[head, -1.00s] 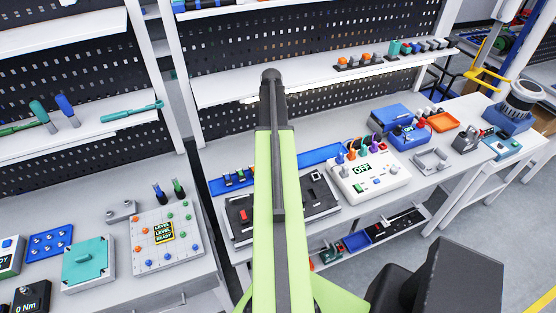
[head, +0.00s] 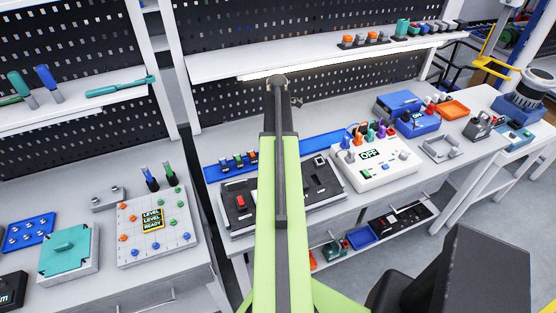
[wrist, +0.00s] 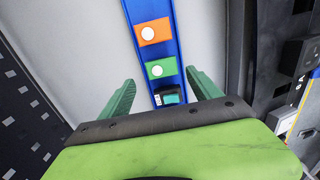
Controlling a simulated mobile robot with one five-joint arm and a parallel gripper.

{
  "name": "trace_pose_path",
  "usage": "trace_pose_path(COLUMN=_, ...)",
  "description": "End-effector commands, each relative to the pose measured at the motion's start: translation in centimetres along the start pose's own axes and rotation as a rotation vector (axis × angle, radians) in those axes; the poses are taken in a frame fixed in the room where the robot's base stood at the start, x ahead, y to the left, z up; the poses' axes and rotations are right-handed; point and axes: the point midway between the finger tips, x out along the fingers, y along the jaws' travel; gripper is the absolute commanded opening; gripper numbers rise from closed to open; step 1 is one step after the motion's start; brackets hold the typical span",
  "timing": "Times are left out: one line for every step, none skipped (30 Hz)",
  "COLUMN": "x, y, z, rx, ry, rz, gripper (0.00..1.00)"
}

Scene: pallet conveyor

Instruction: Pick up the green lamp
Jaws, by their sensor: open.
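The green lamp (wrist: 161,69), a small green block with a white round spot, sits on a narrow blue rail in the wrist view. An orange block (wrist: 154,32) with a similar white spot is beyond it on the rail, and a dark block with a teal top (wrist: 169,96) is on the near side. My gripper (wrist: 160,77) is open and empty, with one green finger on each side of the rail around the lamp's position. Height above the lamp is hard to tell. In the head view my arm hides the gripper's fingers.
The blue rail (head: 226,172) lies at the back of the bench, behind a black case (head: 312,190). A white box reading OFF (head: 385,174) stands to the right. A perforated dark panel and a white shelf (head: 225,66) rise behind. Dark equipment borders the wrist view's right side.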

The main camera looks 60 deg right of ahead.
Motion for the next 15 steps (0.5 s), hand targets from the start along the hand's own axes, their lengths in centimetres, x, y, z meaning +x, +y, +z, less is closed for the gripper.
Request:
trace_pose_path(x=0.1, y=0.0, z=0.0, rx=0.0, ry=0.0, rz=0.0, gripper=0.73)
trace_pose_path(x=0.0, y=0.0, z=0.0, rx=0.0, ry=0.0, rz=0.0, gripper=0.73)
trace_pose_path(x=0.0, y=0.0, z=0.0, rx=0.0, ry=0.0, rz=0.0, gripper=0.73)
trace_pose_path(x=0.1, y=0.0, z=0.0, rx=0.0, ry=0.0, rz=0.0, gripper=0.73)
trace_pose_path(x=0.4, y=-0.1, z=0.0, rx=0.001, ry=0.0, rz=0.0, gripper=0.73)
trace_pose_path(x=0.8, y=-0.1, z=0.0, rx=0.001, ry=0.0, rz=0.0, gripper=0.73)
trace_pose_path(x=1.2, y=-0.1, z=0.0, rx=0.001, ry=0.0, rz=0.0, gripper=0.73)
trace_pose_path(x=1.7, y=-0.2, z=-0.1, rx=0.001, ry=0.0, rz=0.0, gripper=0.73)
trace_pose_path(x=2.4, y=-0.3, z=-0.1, rx=0.001, ry=0.0, rz=0.0, gripper=0.73)
trace_pose_path(x=3.0, y=-0.3, z=-0.1, rx=0.001, ry=0.0, rz=0.0, gripper=0.73)
trace_pose_path(x=3.6, y=-0.4, z=-0.1, rx=0.001, ry=0.0, rz=0.0, gripper=0.73)
trace_pose_path(x=4.3, y=-0.5, z=-0.2, rx=0.001, ry=0.0, rz=0.0, gripper=0.73)
trace_pose_path(x=4.8, y=-0.4, z=-0.1, rx=0.001, ry=0.0, rz=0.0, gripper=0.73)
trace_pose_path(x=5.1, y=-0.4, z=-0.1, rx=0.001, ry=0.0, rz=0.0, gripper=0.73)
trace_pose_path(x=5.4, y=-0.4, z=-0.1, rx=0.001, ry=0.0, rz=0.0, gripper=0.73)
